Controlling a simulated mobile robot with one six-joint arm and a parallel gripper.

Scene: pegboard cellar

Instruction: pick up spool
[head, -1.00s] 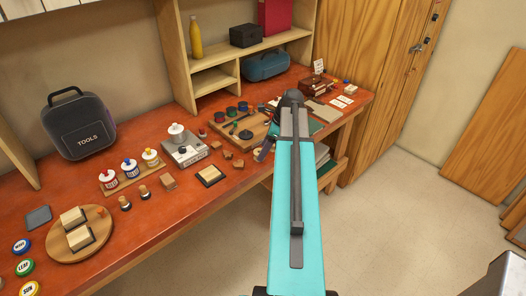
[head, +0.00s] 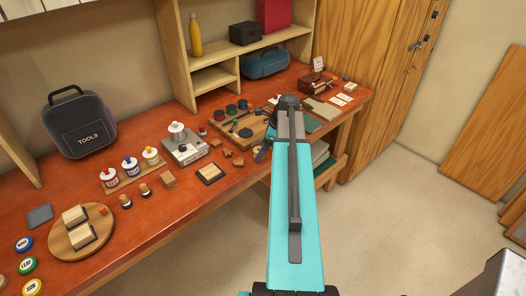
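I cannot tell which, if any, is the task's spool. My arm reaches out over the bench's right part and covers the board's right side. My gripper is mostly hidden behind the arm. A small dark part (head: 261,153) beside the arm may belong to it, but its fingers cannot be made out. No held object shows.
A grey scale (head: 185,151) with a white-topped item stands left of the board. Glue bottles (head: 131,167), a round wooden board (head: 62,246) and a tool case (head: 79,124) lie further left. Shelves (head: 214,77) rise behind. Open floor (head: 390,220) lies right of the bench.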

